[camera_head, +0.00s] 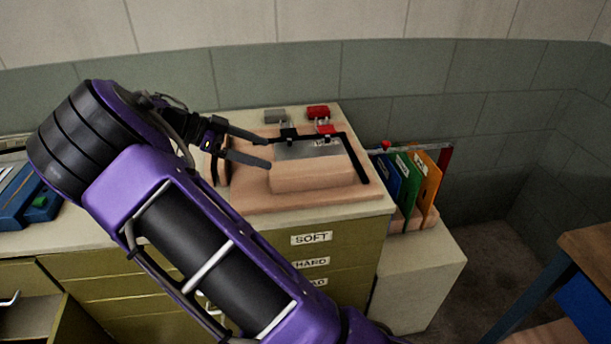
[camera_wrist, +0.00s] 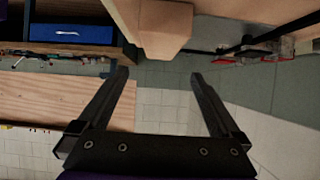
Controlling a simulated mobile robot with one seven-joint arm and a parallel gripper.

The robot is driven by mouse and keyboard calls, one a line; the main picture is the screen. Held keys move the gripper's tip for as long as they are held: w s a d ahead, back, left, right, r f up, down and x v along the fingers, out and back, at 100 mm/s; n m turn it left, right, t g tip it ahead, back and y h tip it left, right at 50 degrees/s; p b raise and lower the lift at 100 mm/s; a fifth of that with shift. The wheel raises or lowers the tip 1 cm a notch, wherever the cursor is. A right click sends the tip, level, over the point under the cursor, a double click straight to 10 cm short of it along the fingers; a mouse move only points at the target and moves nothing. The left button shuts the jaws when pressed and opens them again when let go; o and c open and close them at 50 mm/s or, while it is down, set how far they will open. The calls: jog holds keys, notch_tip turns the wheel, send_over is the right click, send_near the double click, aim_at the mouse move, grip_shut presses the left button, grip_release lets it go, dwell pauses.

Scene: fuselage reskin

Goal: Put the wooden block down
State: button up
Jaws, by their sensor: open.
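The wooden block (camera_head: 318,174) is a pale, pinkish box. It rests on a wooden board (camera_head: 240,199) on top of the cabinet, with a grey metal sheet (camera_head: 310,149) at its back upper edge. My gripper (camera_head: 267,153) is open and empty at the block's left end; its two dark fingers point toward the block. In the wrist view a pale wooden block (camera_wrist: 165,30) shows beyond the spread fingertips (camera_wrist: 159,74), not between them. Whether a fingertip touches the block cannot be told.
A black square-shaped bar (camera_head: 357,160) lies along the block's back and right. Red (camera_head: 318,112) and grey (camera_head: 275,116) pieces sit behind it. Coloured folders (camera_head: 410,180) stand right of the olive drawer cabinet (camera_head: 345,250). A wooden table (camera_head: 590,250) stands at far right, with open floor between.

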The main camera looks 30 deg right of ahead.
aim_at(308, 167)
jog(key=x, duration=1.4)
jog(key=shift+w+a+f, duration=0.1)
jog(key=shift+w+f, duration=0.05)
jog(key=shift+f, duration=0.05)
jog(key=shift+r, duration=0.1)
grip_shut()
